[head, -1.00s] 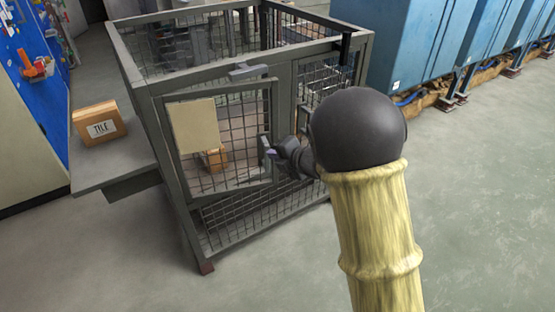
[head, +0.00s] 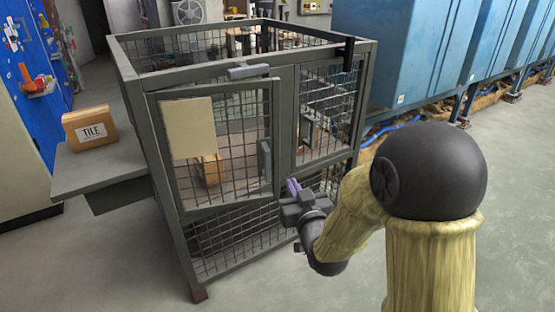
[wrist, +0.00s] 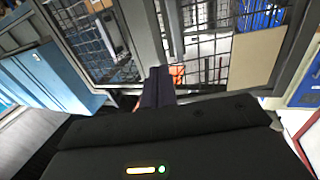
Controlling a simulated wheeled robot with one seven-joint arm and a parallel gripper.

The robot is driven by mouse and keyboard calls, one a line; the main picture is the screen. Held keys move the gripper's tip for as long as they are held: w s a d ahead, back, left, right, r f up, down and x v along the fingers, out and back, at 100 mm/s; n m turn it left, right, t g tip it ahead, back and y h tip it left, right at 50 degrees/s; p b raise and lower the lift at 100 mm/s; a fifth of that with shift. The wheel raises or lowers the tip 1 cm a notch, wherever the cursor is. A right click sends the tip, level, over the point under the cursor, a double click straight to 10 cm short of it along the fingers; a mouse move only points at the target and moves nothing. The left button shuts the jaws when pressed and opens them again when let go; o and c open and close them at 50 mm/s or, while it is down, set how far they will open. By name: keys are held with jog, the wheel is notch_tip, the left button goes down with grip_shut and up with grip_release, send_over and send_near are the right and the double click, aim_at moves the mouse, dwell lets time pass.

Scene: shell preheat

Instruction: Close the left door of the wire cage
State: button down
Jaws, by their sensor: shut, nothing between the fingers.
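The wire cage (head: 285,130) stands ahead with a dark metal frame and mesh walls. Its left door (head: 227,150) carries a cream panel (head: 190,128) and a grey handle (head: 264,160) near its right edge. The door sits nearly in line with the frame; it looks slightly ajar, but the size of the gap is unclear. My gripper (head: 291,188) is shut and empty, just below and right of the handle, near the middle post. In the wrist view, the shut fingers (wrist: 157,86) point at the cage; whether they touch the door is unclear.
A grey latch bar (head: 248,71) is on the top rail above the door. A cardboard box labelled TILE (head: 90,128) sits on a grey side table (head: 95,170) at left. Blue cabinets (head: 395,50) stand at right. The floor before the cage is clear.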

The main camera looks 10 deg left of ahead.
aim_at(274, 152)
jog(key=b+x, duration=0.4)
jog(key=x, duration=1)
jog(key=shift+f, duration=0.1)
